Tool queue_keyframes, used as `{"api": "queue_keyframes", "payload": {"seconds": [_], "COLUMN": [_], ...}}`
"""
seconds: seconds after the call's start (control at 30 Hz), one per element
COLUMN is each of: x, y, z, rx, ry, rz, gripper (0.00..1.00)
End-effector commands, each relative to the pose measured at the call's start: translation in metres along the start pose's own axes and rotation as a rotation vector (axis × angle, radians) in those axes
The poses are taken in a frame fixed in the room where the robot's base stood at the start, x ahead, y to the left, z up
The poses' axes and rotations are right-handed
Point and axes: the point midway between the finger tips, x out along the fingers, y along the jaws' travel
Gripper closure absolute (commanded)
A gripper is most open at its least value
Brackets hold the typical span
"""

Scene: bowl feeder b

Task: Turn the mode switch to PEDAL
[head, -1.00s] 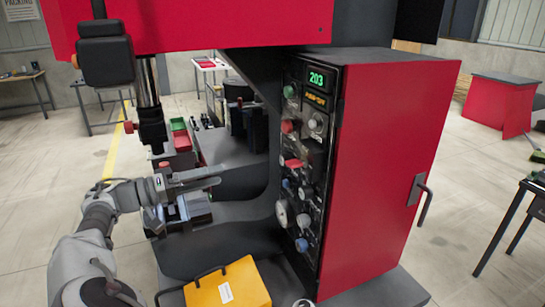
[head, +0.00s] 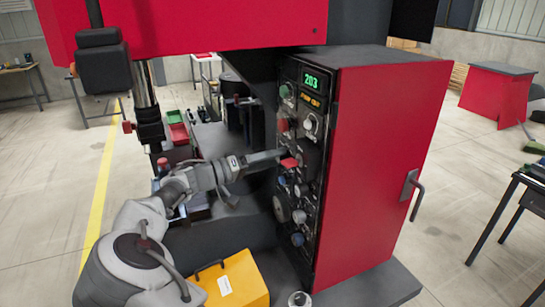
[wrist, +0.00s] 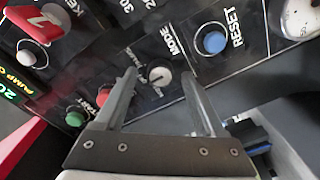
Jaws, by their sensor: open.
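The mode switch (wrist: 160,76) is a small round light-grey knob under the word MODE on the dark control panel (head: 303,150). Small position lettering beside it is too blurred to read, so I cannot tell which position it points to. My gripper (wrist: 159,73) is open, its fingertips to either side of the knob in the wrist view. I cannot tell whether they touch it or how far off the panel they are. In the head view my gripper (head: 284,154) reaches the panel at mid height, and its tips hide part of it.
In the wrist view a blue RESET button (wrist: 214,42) is close right of the fingers. A red button (wrist: 104,97) and a green button (wrist: 75,117) are left. A red handle (wrist: 30,22) sticks out at upper left. A yellow box (head: 232,282) stands below my arm.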

Motion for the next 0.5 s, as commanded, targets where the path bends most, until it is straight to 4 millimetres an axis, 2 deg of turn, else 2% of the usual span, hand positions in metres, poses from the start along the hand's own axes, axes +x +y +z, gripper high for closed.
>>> {"api": "queue_keyframes", "payload": {"seconds": [0.3, 0.5], "x": [0.0027, 0.0025], "y": [-0.0003, -0.0002], "z": [0.0001, 0.0000], "rx": [0.000, 0.000], "ry": [0.001, 0.001], "rz": [0.000, -0.001], "gripper": [0.28, 0.64]}}
